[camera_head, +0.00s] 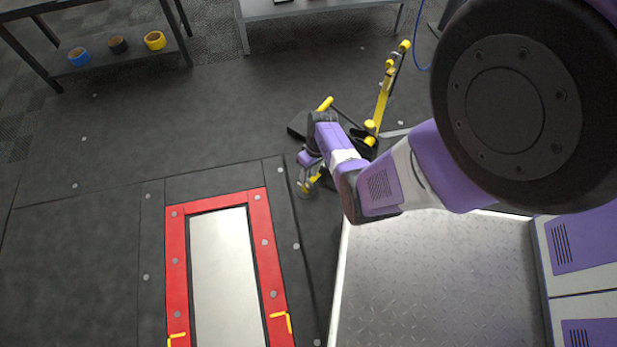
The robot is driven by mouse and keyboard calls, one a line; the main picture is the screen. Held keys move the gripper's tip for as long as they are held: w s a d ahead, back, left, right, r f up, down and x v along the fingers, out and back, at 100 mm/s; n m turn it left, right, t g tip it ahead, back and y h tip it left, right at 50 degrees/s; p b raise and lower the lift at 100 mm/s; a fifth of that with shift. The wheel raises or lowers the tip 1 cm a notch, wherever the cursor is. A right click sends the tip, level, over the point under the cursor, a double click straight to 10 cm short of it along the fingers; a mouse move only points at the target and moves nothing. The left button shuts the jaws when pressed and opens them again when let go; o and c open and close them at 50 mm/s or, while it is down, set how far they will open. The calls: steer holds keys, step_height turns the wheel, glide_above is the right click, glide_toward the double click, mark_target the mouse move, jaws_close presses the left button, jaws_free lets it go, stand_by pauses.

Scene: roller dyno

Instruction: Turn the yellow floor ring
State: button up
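My gripper (310,178) points down at the end of my purple and white arm, close to the floor, just right of the red-framed plate. A small yellow part (306,187), which looks like the yellow floor ring, shows right at the fingertips above a greyish round base. My gripper and wrist cover much of it. At this size I cannot tell whether the fingers touch it, close on it or stand apart from it.
A yellow and black stand (384,95) is on the floor just behind my gripper. A red frame (176,260) surrounds a pale floor plate at left. A shelf (110,62) with blue, black and yellow rolls stands at back left. The dark floor between is clear.

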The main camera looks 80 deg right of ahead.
steer(key=shift+w+a+f+b, duration=0.15)
steer(key=shift+f+b, duration=0.2)
steer(key=shift+f, duration=0.55)
steer(key=shift+c, duration=0.3)
jaws_close()
